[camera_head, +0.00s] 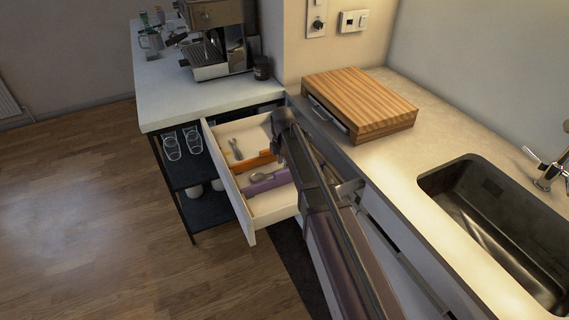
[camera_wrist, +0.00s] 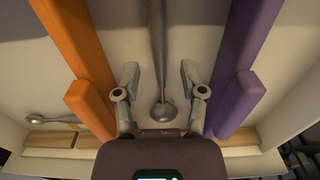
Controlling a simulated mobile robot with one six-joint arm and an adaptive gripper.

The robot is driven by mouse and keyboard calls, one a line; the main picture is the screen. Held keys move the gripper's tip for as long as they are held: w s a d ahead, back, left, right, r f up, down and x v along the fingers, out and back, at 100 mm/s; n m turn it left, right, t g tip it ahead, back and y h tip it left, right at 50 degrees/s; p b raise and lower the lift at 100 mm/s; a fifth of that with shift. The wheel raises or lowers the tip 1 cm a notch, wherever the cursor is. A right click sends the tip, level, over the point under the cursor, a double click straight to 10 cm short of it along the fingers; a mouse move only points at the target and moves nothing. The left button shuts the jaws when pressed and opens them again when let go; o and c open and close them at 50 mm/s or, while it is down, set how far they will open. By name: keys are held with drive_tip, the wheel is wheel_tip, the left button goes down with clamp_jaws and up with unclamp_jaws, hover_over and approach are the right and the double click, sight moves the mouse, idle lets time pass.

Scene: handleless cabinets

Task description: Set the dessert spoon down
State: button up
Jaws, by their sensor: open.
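The dessert spoon (camera_wrist: 163,112) is a metal spoon in the open drawer (camera_head: 231,184). It lies in the compartment between an orange divider (camera_wrist: 77,55) and a purple divider (camera_wrist: 243,65). Its bowl is near my gripper's palm and its handle runs away up the wrist view. My gripper (camera_wrist: 158,70) is open, with one finger on each side of the spoon and a gap on both sides.
Another spoon-like utensil (camera_wrist: 60,119) lies in the compartment beyond the orange divider. The drawer walls are close around my gripper. A wooden block (camera_head: 360,100) stands on the counter above, near the sink (camera_head: 490,215). A coffee machine (camera_head: 217,40) stands on the side counter.

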wheel_tip(320, 180, up, 11)
drive_tip(key=p, duration=1)
idle(0.7)
drive_tip(key=s+d+m, duration=0.7)
drive_tip(key=s+m, duration=0.4)
drive_tip(key=s+d+m, duration=0.6)
drive_tip(key=s+m, duration=0.4)
drive_tip(key=m, duration=0.1)
drive_tip(key=shift+s+d+m, duration=0.3)
drive_tip(key=shift+s+d, duration=0.05)
drive_tip(key=shift+d, duration=0.05)
drive_tip(key=shift+f, duration=0.1)
